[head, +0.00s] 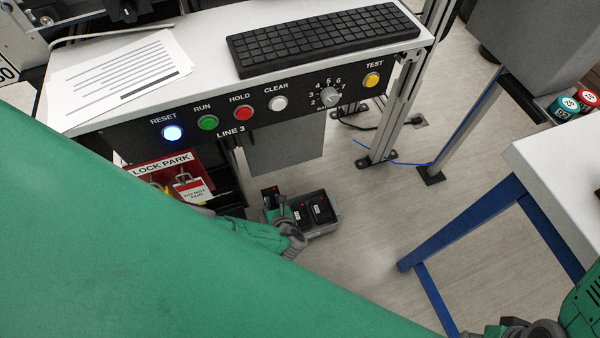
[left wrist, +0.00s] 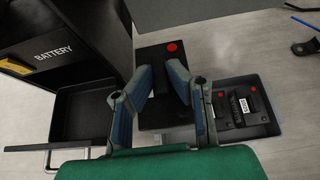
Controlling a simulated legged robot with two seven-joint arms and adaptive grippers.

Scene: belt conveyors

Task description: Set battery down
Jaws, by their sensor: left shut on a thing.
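My left gripper (left wrist: 162,78) is shut on a black battery (left wrist: 152,53) with a red dot in the left wrist view. In the head view, the battery (head: 270,192) shows beside a grey tray. That tray (left wrist: 272,123) holds black batteries (left wrist: 238,108) with red dots and white labels; it also shows in the head view (head: 325,233). The held battery is left of those batteries; I cannot tell whether it touches the floor or tray. My left gripper (head: 276,210) is partly hidden by my arm.
A dark cabinet marked BATTERY (left wrist: 62,45) has an open, seemingly empty drawer (left wrist: 88,112) at left. A red lock park box (head: 165,170) sits under the control desk (head: 215,75). A blue-legged table (head: 465,220) stands at right. Grey floor (head: 375,215) is clear between.

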